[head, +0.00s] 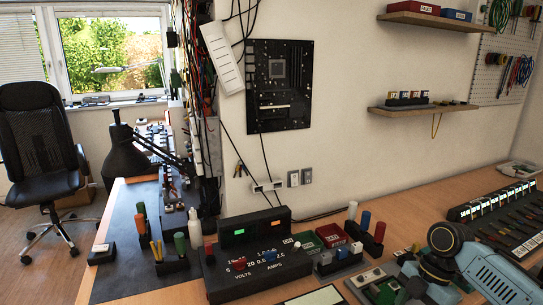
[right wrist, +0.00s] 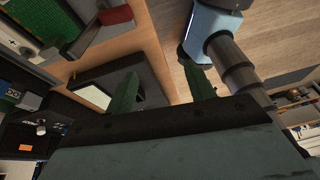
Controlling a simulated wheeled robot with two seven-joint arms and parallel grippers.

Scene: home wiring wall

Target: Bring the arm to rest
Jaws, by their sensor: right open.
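My right arm (head: 490,277) comes in at the lower right of the head view, its blue-grey links low over the workbench (head: 400,215). Its fingers cannot be made out there. In the right wrist view my right gripper (right wrist: 161,90) shows two dark green fingers standing well apart. Nothing is held between them. A dark-framed flat item with a pale face (right wrist: 92,95) lies beyond the left finger. My left gripper is in neither view.
A black bench supply (head: 255,265) with volt and amp markings stands at front centre. Screwdrivers in a holder (head: 172,265) stand left of it. Red and green boxes (head: 331,234) and more tool holders crowd the bench near my arm. A black lamp (head: 125,155) stands at the left.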

